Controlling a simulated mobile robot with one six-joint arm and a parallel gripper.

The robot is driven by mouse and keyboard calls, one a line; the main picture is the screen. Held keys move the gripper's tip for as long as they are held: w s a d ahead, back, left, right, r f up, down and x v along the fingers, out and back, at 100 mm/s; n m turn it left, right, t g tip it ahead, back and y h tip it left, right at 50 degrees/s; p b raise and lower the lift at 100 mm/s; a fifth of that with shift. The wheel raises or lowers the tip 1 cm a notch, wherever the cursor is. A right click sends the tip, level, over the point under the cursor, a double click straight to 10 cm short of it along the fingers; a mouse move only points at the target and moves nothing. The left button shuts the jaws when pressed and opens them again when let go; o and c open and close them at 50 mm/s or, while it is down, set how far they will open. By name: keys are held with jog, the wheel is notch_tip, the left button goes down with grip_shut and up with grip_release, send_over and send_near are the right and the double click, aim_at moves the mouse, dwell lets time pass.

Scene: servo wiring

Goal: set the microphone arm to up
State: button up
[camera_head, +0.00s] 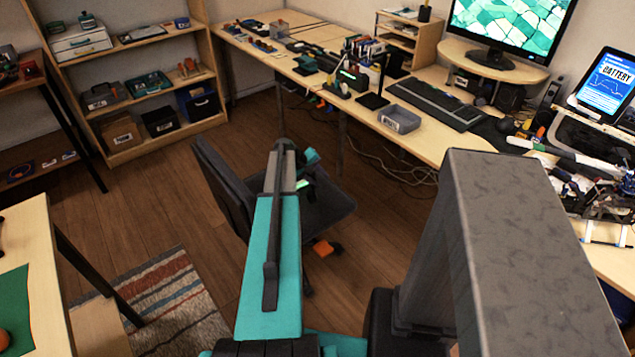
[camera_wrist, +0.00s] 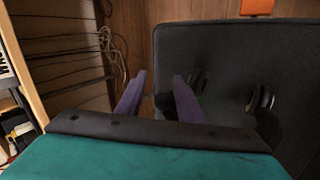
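A thin dark upright on a flat black base (camera_head: 372,101) stands on the long desk, right of a dark device with a green light. It may be the microphone arm, but it is too small to tell, and its setting cannot be read. My gripper (camera_wrist: 159,76) shows two purple fingers, apart with nothing between them, in the wrist view. It is over the office chair, away from the desk. In the head view my own arm mostly hides the gripper.
The black office chair (camera_head: 225,188) stands below my arm, and its seat (camera_wrist: 235,65) fills the wrist view's right. The desk holds a keyboard (camera_head: 436,103), a grey bin (camera_head: 399,119) and a monitor (camera_head: 510,25). Cables hang under the desk. Wooden floor is open left of the chair.

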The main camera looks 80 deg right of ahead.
jog(key=shift+r, duration=0.1)
jog(key=b+v, duration=0.1)
jog(key=v, duration=1.2)
jog(key=shift+r+b, duration=0.3)
jog(key=shift+b, duration=0.05)
jog(key=shift+w+a, duration=0.1)
jog(key=shift+w, duration=0.05)
